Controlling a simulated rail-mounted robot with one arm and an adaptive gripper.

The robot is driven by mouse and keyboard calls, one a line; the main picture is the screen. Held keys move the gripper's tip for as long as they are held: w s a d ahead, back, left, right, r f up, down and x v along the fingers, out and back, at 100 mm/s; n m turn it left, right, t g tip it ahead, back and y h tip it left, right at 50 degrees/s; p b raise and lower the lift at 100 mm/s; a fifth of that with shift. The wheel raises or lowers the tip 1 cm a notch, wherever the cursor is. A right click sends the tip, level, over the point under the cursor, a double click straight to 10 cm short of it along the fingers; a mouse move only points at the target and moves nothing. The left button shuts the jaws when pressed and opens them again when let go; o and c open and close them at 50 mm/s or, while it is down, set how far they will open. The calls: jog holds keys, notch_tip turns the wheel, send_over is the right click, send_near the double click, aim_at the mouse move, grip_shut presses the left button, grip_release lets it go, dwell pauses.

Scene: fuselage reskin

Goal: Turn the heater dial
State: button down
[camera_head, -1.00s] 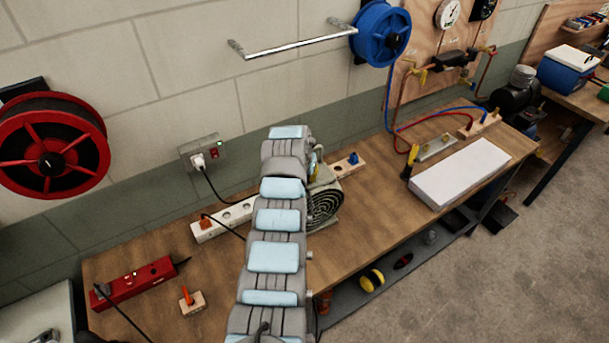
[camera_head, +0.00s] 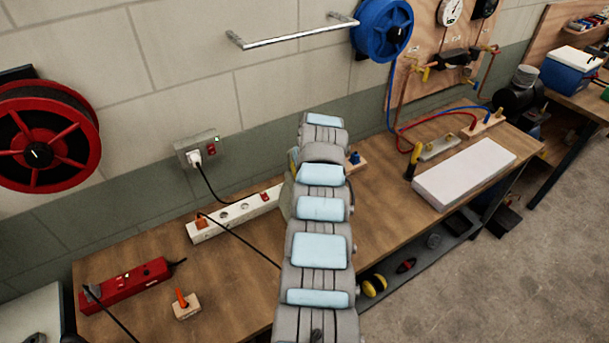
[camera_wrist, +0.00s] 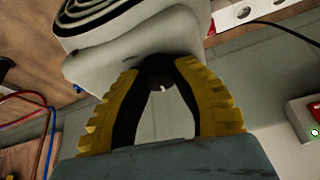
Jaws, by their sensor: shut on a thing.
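The heater (camera_wrist: 145,30) is a pale box with a dark spiral coil, at the top of the wrist view. Its dial (camera_wrist: 160,73) is a small dark round knob with a white mark. My gripper (camera_wrist: 158,70) has yellow and black fingers, and its tips are closed on the dial from both sides. The fingertips partly cover the dial's edges. In the head view my arm hides the gripper, the dial and most of the heater; only a pale edge of the heater (camera_head: 287,200) shows left of the arm.
A white power strip (camera_head: 236,212) with plugged-in cables lies left of the arm on the workbench (camera_head: 225,270). A wall socket (camera_head: 205,150) is behind it. A red tool (camera_head: 127,285) and a small block with an orange peg (camera_head: 186,305) lie front left. A white slab (camera_head: 463,174) lies right.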

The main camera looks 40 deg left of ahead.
jog(key=shift+f+n, duration=0.1)
jog(key=shift+n, duration=0.2)
dwell(0.4)
jog(key=c, duration=1.1)
grip_release()
jog(key=shift+d, duration=0.1)
jog(key=shift+d+r, duration=0.1)
jog(key=shift+r, duration=0.55)
jog(key=v, duration=1)
jog(key=shift+d+r, duration=0.2)
jog(key=shift+r, duration=0.15)
